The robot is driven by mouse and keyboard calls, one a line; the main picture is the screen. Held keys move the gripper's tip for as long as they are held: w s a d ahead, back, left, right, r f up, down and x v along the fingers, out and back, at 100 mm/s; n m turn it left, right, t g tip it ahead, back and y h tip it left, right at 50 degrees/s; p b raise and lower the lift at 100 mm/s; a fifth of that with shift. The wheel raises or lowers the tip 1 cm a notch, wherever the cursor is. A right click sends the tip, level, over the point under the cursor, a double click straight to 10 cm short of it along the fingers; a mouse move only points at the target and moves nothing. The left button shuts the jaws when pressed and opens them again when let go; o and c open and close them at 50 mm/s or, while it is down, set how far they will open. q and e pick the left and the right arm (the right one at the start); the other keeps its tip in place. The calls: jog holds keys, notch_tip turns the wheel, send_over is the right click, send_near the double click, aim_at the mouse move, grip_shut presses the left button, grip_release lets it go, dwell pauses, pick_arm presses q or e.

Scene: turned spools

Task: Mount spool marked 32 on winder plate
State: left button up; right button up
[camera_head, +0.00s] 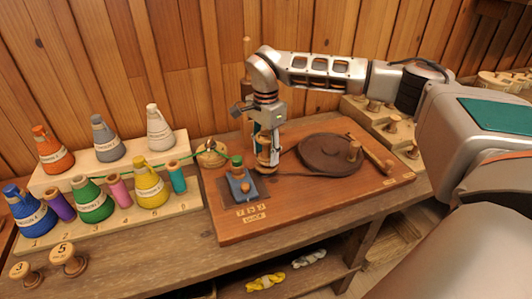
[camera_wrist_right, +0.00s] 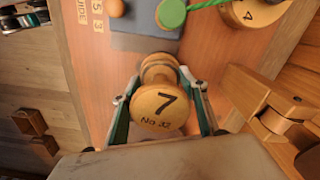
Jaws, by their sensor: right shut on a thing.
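My right gripper (camera_head: 267,153) is shut on a turned wooden spool, seen in the right wrist view (camera_wrist_right: 158,108), with "7" and "No 32" on its end face. The fingers (camera_wrist_right: 160,115) grip it from both sides. In the head view the spool (camera_head: 265,158) is partly hidden by the fingers. It is just right of the grey-blue winder plate (camera_head: 256,190), which also shows in the right wrist view (camera_wrist_right: 140,42). A blue block with an orange knob and a green-topped post stand on the plate. I cannot tell whether the spool touches the board. My left gripper is not in view.
A brown wheel (camera_head: 330,152) with a crank knob is on the board's right. Spools marked 3 (camera_head: 22,270) and 5 (camera_head: 67,255) stand front left.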

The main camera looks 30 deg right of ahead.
jog(key=shift+f+p, duration=0.2)
jog(key=shift+p, duration=0.25)
jog(key=shift+f, duration=0.1)
dwell(0.4)
jog(key=shift+p, duration=0.45)
dwell(0.8)
jog(key=shift+p, duration=0.45)
jog(key=shift+f, duration=0.6)
dwell(0.3)
